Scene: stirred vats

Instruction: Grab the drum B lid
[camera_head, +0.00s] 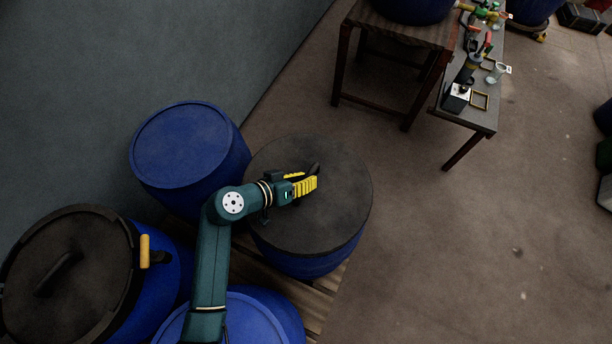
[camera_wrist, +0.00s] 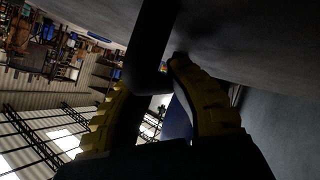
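A dark round lid (camera_head: 335,220) covers a blue drum (camera_head: 305,264) in the middle of the head view. A black handle (camera_head: 315,168) stands up from this lid, partly hidden by my gripper. No label shows, so I cannot tell by sight that this is drum B. My gripper (camera_head: 307,184) is low over the lid, its yellow fingers at the handle. In the wrist view the dark handle (camera_wrist: 152,60) lies between the two yellow fingertips (camera_wrist: 152,80), with the fingers apart. Whether both fingers press on the handle is not clear.
Another blue drum with a black lid (camera_head: 75,262) and a yellow latch stands at lower left. A closed blue drum (camera_head: 182,145) is behind; another blue drum (camera_head: 262,318) is below my arm. A wooden stand (camera_head: 400,28) and bench (camera_head: 470,115) are at upper right.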

